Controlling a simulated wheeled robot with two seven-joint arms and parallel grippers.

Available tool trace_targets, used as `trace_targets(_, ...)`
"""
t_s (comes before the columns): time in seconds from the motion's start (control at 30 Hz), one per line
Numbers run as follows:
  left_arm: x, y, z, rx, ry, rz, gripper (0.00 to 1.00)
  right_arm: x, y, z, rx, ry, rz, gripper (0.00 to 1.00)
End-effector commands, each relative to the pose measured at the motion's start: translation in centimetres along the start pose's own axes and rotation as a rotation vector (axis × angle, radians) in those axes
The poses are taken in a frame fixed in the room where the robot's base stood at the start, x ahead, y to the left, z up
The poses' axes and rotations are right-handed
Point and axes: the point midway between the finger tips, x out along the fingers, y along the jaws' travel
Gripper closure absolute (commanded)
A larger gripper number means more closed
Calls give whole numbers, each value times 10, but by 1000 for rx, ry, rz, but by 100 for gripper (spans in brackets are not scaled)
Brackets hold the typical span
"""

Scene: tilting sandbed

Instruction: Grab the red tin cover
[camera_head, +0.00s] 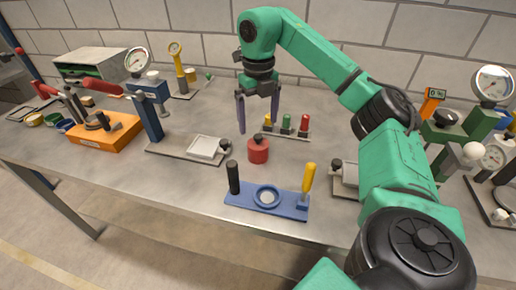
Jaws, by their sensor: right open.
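A small red tin (258,152) with a dark knob on its top stands on the grey bench near the middle of the head view. Its red top with the knob appears to be the cover; I cannot make out a seam. My right gripper (258,126) points down just above and behind the tin, with its two dark fingers apart and nothing between them. The fingers look clear of the tin. My left gripper is not in the head view.
A blue plate (238,199) with a ring, a black post and a yellow handle lies in front of the tin. A plate with coloured pegs (286,124) is behind right. A grey stand base (170,149) is left. Gauges stand right. Bench is clear between them.

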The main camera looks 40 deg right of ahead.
Motion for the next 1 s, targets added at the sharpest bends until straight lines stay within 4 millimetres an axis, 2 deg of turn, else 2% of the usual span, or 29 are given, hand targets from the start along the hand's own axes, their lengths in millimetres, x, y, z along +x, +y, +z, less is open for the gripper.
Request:
trace_targets(0.03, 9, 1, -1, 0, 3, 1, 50, 17, -1, -1, 1, 4, -1, 0)
trace_targets(0.27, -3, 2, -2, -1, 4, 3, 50, 42, 0, 0, 1, 2, -1, 0)
trace_targets(0.43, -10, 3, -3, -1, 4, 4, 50, 75, 0, 2, 1, 2, -1, 0)
trace_targets(0.53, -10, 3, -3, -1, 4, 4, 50, 84, 0, 2, 0, 0, 0, 0)
trace_targets(0.7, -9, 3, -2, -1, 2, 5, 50, 84, 0, 2, 0, -1, 0, 0)
trace_targets(0.87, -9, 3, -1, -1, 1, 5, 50, 84, 0, 2, 0, -1, 0, 61)
trace_targets(0.9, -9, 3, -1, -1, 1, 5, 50, 84, 0, 2, 0, -1, 0, 76)
trace_targets(1.0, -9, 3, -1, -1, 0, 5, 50, 84, 0, 2, 0, -1, 0, 77)
